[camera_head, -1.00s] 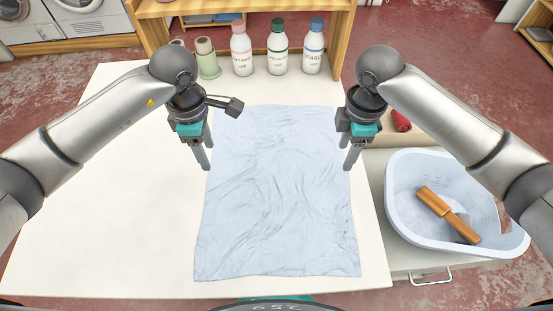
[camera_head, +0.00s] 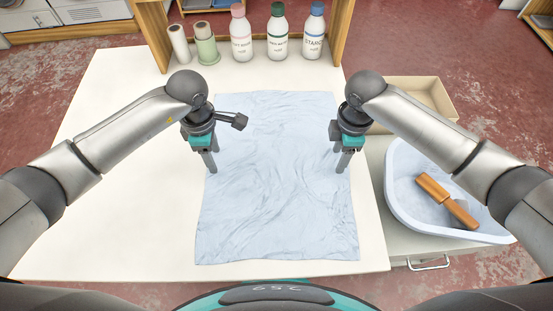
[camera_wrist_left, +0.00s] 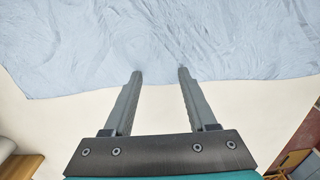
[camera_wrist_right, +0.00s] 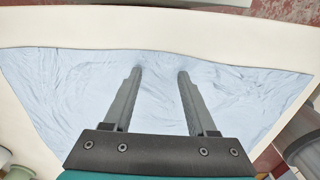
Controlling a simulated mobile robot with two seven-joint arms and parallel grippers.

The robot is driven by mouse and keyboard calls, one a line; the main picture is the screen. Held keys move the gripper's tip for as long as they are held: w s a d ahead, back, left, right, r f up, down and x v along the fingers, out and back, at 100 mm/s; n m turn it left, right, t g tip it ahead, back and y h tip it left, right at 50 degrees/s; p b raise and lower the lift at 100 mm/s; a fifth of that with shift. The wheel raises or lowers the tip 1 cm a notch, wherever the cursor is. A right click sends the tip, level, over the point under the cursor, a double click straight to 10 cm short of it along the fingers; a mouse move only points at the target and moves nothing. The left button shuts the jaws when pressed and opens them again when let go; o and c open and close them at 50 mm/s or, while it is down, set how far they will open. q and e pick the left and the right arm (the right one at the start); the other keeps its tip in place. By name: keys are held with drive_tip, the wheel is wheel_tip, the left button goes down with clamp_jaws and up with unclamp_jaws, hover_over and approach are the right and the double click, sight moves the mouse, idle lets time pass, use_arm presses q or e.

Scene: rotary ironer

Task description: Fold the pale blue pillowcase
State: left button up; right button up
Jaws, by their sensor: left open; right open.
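The pale blue pillowcase (camera_head: 275,205) lies flat and wrinkled, unfolded, on the white table. My left gripper (camera_head: 212,170) is open at its left edge, around mid-length. In the left wrist view the open fingertips (camera_wrist_left: 161,72) reach over the cloth's edge, with the pillowcase (camera_wrist_left: 170,35) ahead of them. My right gripper (camera_head: 341,170) is open at the cloth's right edge, level with the left one. In the right wrist view the open fingers (camera_wrist_right: 160,72) are over the pillowcase (camera_wrist_right: 75,90). Neither gripper holds cloth. I cannot tell whether the fingertips touch it.
The white table (camera_head: 110,215) is bare to the left. Several bottles, including a blue-capped one (camera_head: 312,35), and spools (camera_head: 205,45) stand at the back.

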use_arm(q)
drive_tip(key=shift+f, duration=0.15)
drive_tip(key=shift+c, duration=0.2)
use_arm(e)
drive_tip(key=shift+f, duration=0.15)
drive_tip(key=shift+c, duration=0.2)
use_arm(q)
drive_tip(key=shift+c, duration=0.7)
use_arm(e)
drive_tip(key=shift+c, duration=0.7)
use_arm(q)
drive_tip(key=shift+s, duration=0.1)
drive_tip(key=c, duration=0.7)
use_arm(e)
drive_tip(key=shift+s, duration=0.1)
drive_tip(key=c, duration=0.7)
use_arm(q)
clamp_jaws()
use_arm(e)
clamp_jaws()
